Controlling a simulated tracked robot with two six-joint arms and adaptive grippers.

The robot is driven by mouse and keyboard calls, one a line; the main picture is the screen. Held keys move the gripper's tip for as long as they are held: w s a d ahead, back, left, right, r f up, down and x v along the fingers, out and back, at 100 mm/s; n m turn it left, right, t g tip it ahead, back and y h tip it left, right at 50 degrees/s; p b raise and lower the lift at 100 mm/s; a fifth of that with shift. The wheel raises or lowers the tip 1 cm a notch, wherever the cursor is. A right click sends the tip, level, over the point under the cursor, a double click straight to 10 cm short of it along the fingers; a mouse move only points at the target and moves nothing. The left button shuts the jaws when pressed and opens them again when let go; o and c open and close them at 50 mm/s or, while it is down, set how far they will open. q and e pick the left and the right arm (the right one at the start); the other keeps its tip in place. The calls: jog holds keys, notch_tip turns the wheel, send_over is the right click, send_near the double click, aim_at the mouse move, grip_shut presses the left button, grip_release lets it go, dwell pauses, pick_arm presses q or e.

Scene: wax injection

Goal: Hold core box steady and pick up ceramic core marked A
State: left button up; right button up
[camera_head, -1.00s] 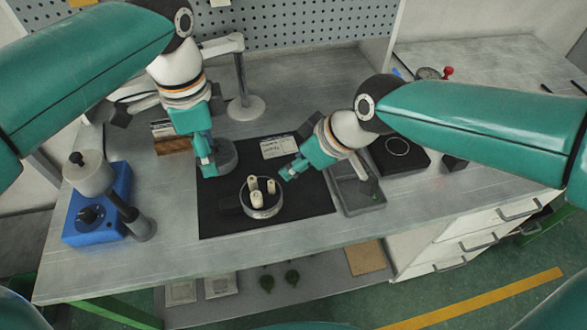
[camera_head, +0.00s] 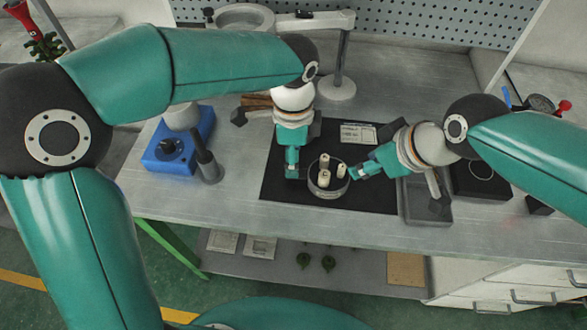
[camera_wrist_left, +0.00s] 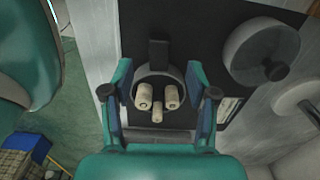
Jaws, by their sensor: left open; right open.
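The core box is a round grey dish (camera_head: 328,191) on the black mat (camera_head: 378,195), holding three pale ceramic cores (camera_head: 324,180). The marks on the cores are too small to read for certain. My left gripper (camera_head: 291,168) is open at the box's left. In the left wrist view, the fingers of my left gripper (camera_wrist_left: 160,82) appear on both sides of the box (camera_wrist_left: 161,71) and cores (camera_wrist_left: 144,94); contact cannot be told. My right gripper (camera_head: 356,172) is open at the box's right, close to the rightmost core (camera_head: 342,170).
A white label card (camera_head: 358,134) lies behind the box. A grey tray (camera_head: 427,207) is right of the mat. A blue device (camera_head: 178,150) stands to the left. A round grey knobbed piece (camera_wrist_left: 262,52) shows in the left wrist view. The mat's front part is clear.

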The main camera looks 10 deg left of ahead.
aim_at(318, 177)
pick_arm(q)
notch_tip(318, 177, down, 6)
dwell(0.4)
grip_shut()
dwell(0.5)
